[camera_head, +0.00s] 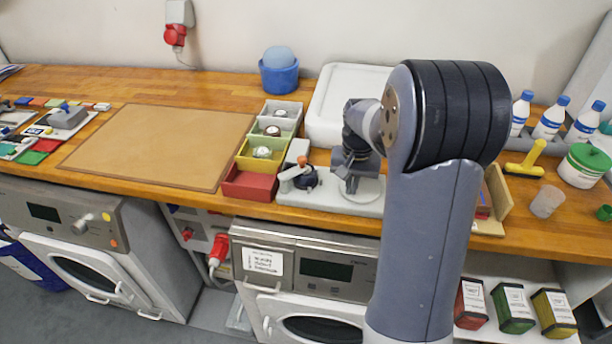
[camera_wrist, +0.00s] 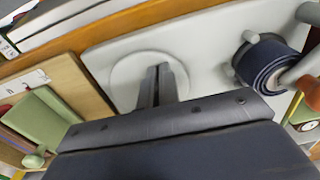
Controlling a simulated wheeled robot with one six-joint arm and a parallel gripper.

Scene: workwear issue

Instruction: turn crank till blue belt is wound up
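The winder is a light grey base plate (camera_head: 325,203) on the bench. A dark blue belt (camera_head: 306,179) sits in a roll near its left end, beside a grey crank with an orange knob (camera_head: 302,160). In the wrist view the belt roll (camera_wrist: 268,64) is at the upper right, and the knob (camera_wrist: 311,92) is partly cut off by the right edge. My gripper (camera_head: 350,191) is right of the crank, above a pale round disc (camera_wrist: 127,78) on the plate, and apart from the crank. Its fingers look closed together with nothing between them. Whether any belt is unwound is unclear.
Left of the winder stand a red bin (camera_head: 249,184) and other small bins. A white lidded box (camera_head: 335,92) stands behind. A brown mat (camera_head: 150,145) lies clear at left. Bottles, a yellow tool (camera_head: 524,160) and a clear cup (camera_head: 546,201) are at right.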

